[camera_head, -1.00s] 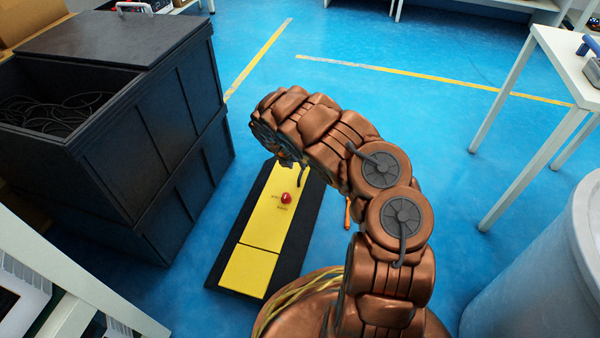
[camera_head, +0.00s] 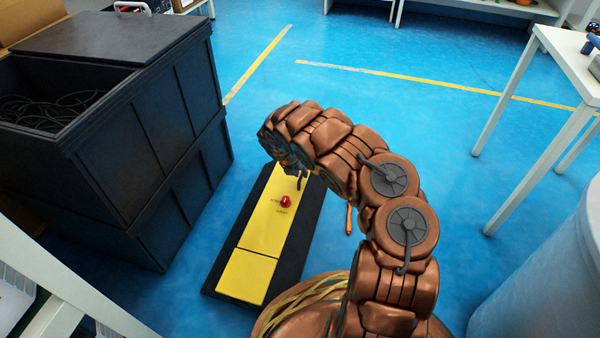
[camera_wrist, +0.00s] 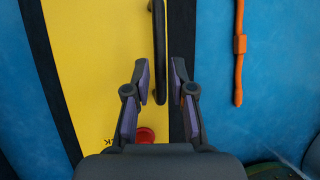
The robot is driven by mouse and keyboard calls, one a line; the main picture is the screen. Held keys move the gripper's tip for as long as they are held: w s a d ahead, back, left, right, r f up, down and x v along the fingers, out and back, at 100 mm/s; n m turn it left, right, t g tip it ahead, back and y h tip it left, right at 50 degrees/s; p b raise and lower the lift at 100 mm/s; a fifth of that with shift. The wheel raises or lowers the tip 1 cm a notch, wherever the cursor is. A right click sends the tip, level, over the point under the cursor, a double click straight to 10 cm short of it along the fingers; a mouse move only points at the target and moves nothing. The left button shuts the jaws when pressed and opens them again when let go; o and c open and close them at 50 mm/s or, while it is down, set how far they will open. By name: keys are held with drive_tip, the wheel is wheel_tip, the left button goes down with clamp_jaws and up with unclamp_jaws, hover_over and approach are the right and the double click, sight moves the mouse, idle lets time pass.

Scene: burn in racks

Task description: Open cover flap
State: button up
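A long black box with a yellow top (camera_head: 262,232) lies on the floor, and its yellow face fills the left of the wrist view (camera_wrist: 95,60). A seam splits off a smaller yellow section (camera_head: 247,276) at the near end. A red button (camera_head: 286,202) sits on the longer section and shows partly behind my gripper in the wrist view (camera_wrist: 145,134). A dark curved handle (camera_wrist: 158,40) rises near the yellow edge. My gripper (camera_wrist: 160,82) is open, with the handle's end between its fingertips. I cannot tell whether they touch it.
An orange tool (camera_wrist: 239,50) lies on the blue floor right of the box. Stacked black crates (camera_head: 150,140) with cables stand close on the left. A white table (camera_head: 540,110) and a pale round bin (camera_head: 555,270) are on the right. Floor beyond the box is clear.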

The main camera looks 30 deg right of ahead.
clamp_jaws()
drive_tip(key=shift+a+r, duration=0.1)
drive_tip(key=shift+a, duration=0.05)
idle(0.4)
